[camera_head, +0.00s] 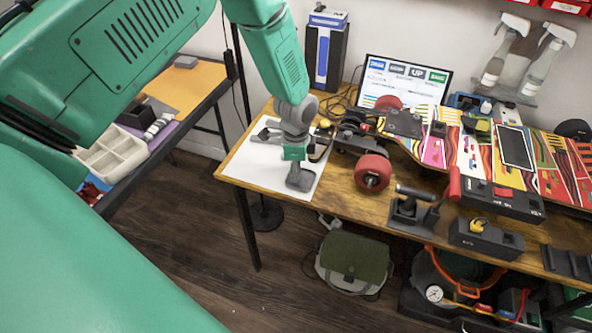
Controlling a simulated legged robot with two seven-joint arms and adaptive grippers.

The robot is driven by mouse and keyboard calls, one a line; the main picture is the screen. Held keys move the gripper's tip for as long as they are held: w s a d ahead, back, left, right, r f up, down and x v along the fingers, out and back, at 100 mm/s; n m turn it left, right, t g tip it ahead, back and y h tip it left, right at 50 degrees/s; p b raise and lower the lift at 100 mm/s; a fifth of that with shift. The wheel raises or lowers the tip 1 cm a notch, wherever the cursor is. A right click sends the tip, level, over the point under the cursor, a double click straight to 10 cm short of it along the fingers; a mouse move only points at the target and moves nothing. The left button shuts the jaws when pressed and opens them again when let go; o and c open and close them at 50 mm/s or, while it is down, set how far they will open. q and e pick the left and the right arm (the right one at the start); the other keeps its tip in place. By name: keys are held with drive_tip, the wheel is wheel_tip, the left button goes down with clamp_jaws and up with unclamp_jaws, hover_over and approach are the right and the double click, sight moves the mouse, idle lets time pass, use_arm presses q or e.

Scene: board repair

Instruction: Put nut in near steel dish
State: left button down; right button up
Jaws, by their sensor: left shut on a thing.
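My left arm comes in from the top left and bends down over the left end of the wooden workbench (335,198). I cannot pick out the nut by itself. I cannot clearly make out a steel dish; part of the sheet is hidden behind the wrist. My right gripper is not in view.
An upturned skateboard truck with red wheels (372,172) stands right of the gripper. A side table with a beige tray (112,152) is left.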

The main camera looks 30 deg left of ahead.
use_arm(q)
drive_tip(key=shift+d+r, duration=0.2)
drive_tip(key=shift+d, duration=0.95)
drive_tip(key=shift+a+f, duration=0.35)
drive_tip(key=shift+a, duration=0.3)
drive_tip(key=c, duration=1.6)
unclamp_jaws()
drive_tip(key=o, duration=0.4)
drive_tip(key=shift+d, duration=0.15)
drive_tip(key=shift+d+r, duration=0.2)
drive_tip(key=shift+d, duration=0.35)
drive_tip(key=shift+s+a, duration=0.1)
drive_tip(key=shift+a, duration=0.05)
drive_tip(key=c, duration=0.3)
drive_tip(key=shift+a, duration=0.15)
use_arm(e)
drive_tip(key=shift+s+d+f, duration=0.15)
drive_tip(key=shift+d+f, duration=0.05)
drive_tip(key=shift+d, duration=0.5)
use_arm(q)
drive_tip(key=shift+s+f, duration=0.1)
